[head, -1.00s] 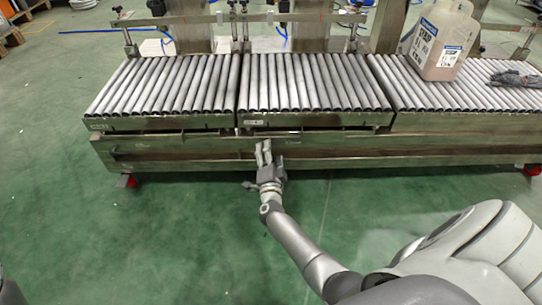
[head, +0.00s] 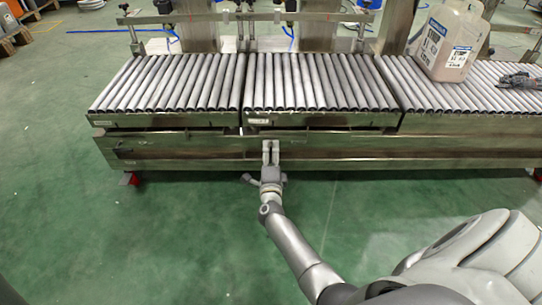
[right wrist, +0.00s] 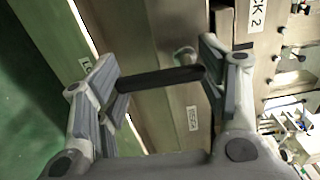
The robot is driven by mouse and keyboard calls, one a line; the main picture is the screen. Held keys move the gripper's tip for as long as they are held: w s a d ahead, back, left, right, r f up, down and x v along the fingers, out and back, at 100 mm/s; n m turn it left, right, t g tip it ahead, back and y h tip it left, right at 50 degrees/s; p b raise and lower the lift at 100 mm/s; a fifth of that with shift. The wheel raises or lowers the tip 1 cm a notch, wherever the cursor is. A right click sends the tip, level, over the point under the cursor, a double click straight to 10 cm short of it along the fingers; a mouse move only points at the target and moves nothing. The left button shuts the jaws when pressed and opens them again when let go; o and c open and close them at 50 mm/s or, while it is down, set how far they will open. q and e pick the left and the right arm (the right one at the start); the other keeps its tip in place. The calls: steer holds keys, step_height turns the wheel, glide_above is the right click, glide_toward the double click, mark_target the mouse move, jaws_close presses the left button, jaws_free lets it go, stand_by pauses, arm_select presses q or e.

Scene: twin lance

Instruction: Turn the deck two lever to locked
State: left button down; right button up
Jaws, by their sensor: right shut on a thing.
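The deck two lever (right wrist: 160,79) shows in the right wrist view as a dark bar lying crosswise, with its pale round pivot (right wrist: 185,56) just above. My right gripper (right wrist: 160,82) is shut on it, one finger at each end of the bar. A plate reading "CK 2" (right wrist: 257,14) is at the upper right. One small label (right wrist: 84,65) lies left of the bar and another (right wrist: 193,118) below it; I cannot read them surely. In the head view my right gripper (head: 270,147) meets the conveyor's front rail, hiding the lever. My left gripper does not show.
The roller conveyor (head: 190,140) spans the head view, with its front rail facing me. A large labelled jug (head: 450,40) and a dark item (head: 520,80) stand on the right rollers. The green floor (head: 130,240) in front is clear.

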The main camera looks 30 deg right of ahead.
steer(key=o, duration=1.1)
steer(key=shift+c, duration=0.2)
